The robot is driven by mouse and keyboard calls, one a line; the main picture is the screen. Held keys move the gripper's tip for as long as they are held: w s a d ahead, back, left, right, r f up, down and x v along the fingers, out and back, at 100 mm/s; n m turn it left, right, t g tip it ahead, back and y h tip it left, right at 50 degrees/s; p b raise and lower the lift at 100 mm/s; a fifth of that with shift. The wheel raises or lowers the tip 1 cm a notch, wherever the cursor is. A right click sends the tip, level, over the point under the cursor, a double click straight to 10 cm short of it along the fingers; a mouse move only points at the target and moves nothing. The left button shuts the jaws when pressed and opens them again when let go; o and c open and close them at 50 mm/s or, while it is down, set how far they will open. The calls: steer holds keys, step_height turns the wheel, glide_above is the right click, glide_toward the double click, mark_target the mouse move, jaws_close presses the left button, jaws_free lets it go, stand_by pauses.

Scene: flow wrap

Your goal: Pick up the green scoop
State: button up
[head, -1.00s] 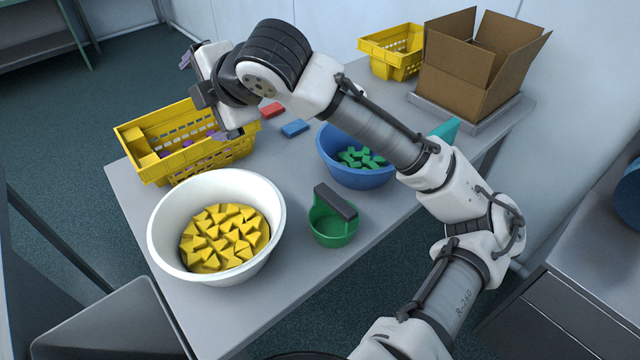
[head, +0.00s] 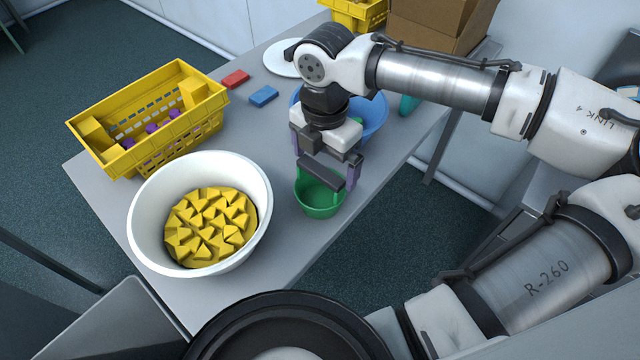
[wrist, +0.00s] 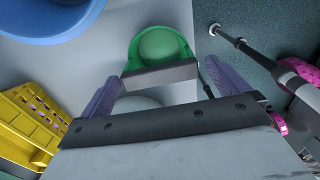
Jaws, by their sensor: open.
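The green scoop (head: 318,198) stands on the grey table near its right edge, with a dark grey handle bar (head: 322,172) across its top. My gripper (head: 326,168) is open above the scoop, its purple fingers on either side of the handle. In the wrist view, the scoop (wrist: 160,44) shows ahead of the fingers, with its handle (wrist: 160,75) between and just beyond the fingertips (wrist: 162,85). I cannot tell whether either finger touches the handle.
A white bowl of yellow wedges (head: 150,238) stands left of the scoop. A blue bowl (head: 375,116) stands just behind my gripper, partly hidden. A yellow crate (head: 170,150), a red block (head: 235,79) and a blue block (head: 263,96) lie farther back.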

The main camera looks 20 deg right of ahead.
glide_above(321, 200)
steer(key=shift+f, duration=3.35)
steer(key=c, duration=0.6)
steer(key=shift+c, duration=0.3)
step_height(321, 200, up, 20)
